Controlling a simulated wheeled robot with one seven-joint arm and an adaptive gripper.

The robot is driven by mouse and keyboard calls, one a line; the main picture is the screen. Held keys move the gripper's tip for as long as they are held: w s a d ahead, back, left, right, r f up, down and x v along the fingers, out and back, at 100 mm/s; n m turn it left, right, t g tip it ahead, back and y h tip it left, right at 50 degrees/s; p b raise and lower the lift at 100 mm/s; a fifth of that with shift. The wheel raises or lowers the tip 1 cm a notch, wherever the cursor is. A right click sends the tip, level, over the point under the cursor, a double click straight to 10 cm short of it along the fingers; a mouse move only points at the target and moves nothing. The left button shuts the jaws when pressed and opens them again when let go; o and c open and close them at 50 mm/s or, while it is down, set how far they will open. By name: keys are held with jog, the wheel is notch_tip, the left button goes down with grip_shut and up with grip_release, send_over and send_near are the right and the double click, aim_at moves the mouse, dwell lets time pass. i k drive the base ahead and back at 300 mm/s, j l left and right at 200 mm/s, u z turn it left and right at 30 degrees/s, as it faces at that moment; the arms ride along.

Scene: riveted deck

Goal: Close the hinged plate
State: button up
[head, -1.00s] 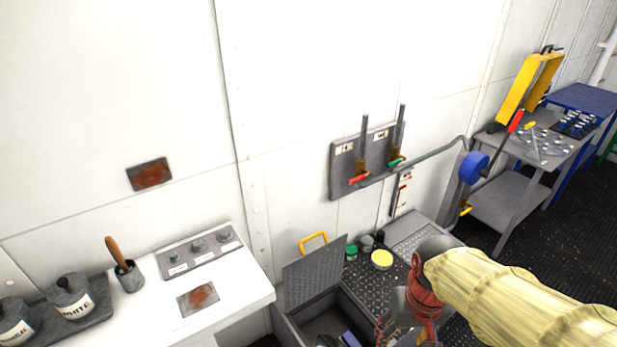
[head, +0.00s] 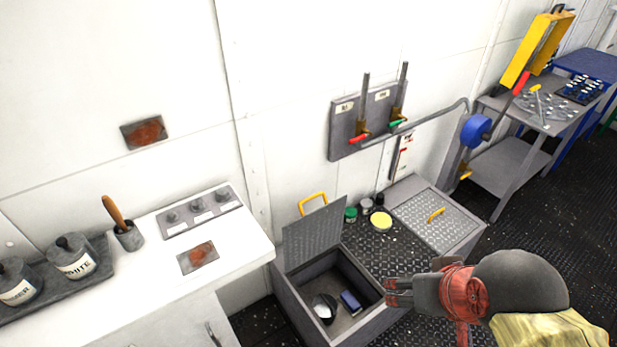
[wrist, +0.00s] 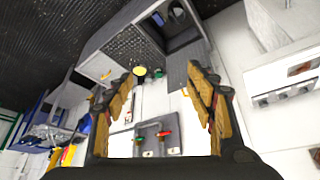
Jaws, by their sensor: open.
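The hinged plate (head: 313,234) is a grey tread-patterned lid with a yellow handle (head: 313,201) at its top edge. It stands raised at the back of an open compartment (head: 296,290) in the low deck locker. Inside lie a dark round container with white contents (head: 324,308) and a blue block (head: 350,301). My gripper (head: 388,292) is at the right front of the compartment, apart from the plate. In the wrist view my gripper (wrist: 168,95) has its fingers wide apart with nothing between them. The plate partly shows there (wrist: 178,68) beside the right finger.
A second plate with a yellow handle (head: 436,215) lies flat at the locker's right. Small jars (head: 366,206) and a yellow-topped tin (head: 380,221) stand between them. A white counter (head: 225,255) borders the left. A lever panel (head: 366,125) and pipe are on the wall behind.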

aim_at(305, 238)
jog(key=i+j, duration=0.2)
jog(key=j, duration=0.2)
jog(key=i+j, duration=0.15)
jog(key=j, duration=0.2)
jog(key=i+j, duration=0.2)
jog(key=j, duration=0.2)
jog(key=i+j, duration=0.15)
jog(key=j, duration=0.2)
